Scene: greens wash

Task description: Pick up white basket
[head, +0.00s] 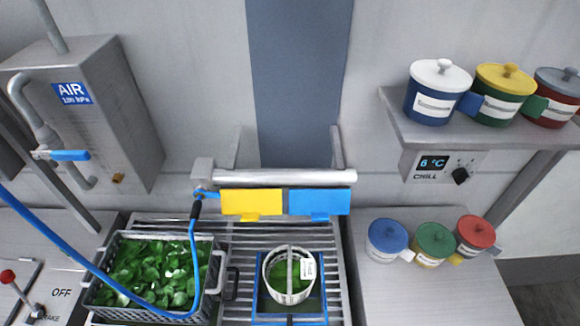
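The white basket (304,291) is round, with an arched handle across its top and a small white label at its right side. It sits upright in a square blue-rimmed bin (324,296) at the bottom centre of the head view. Something green shows inside the basket, too small to identify surely. Neither of my grippers is in view, and nothing is seen holding the basket.
A grey crate (104,296) of green leaves stands left on the slatted rack (236,311). A blue hose (88,265) crosses over the crate. Yellow (252,201) and blue (320,201) flaps hang behind. Lidded pots (434,245) stand right; the front right counter (420,298) is clear.

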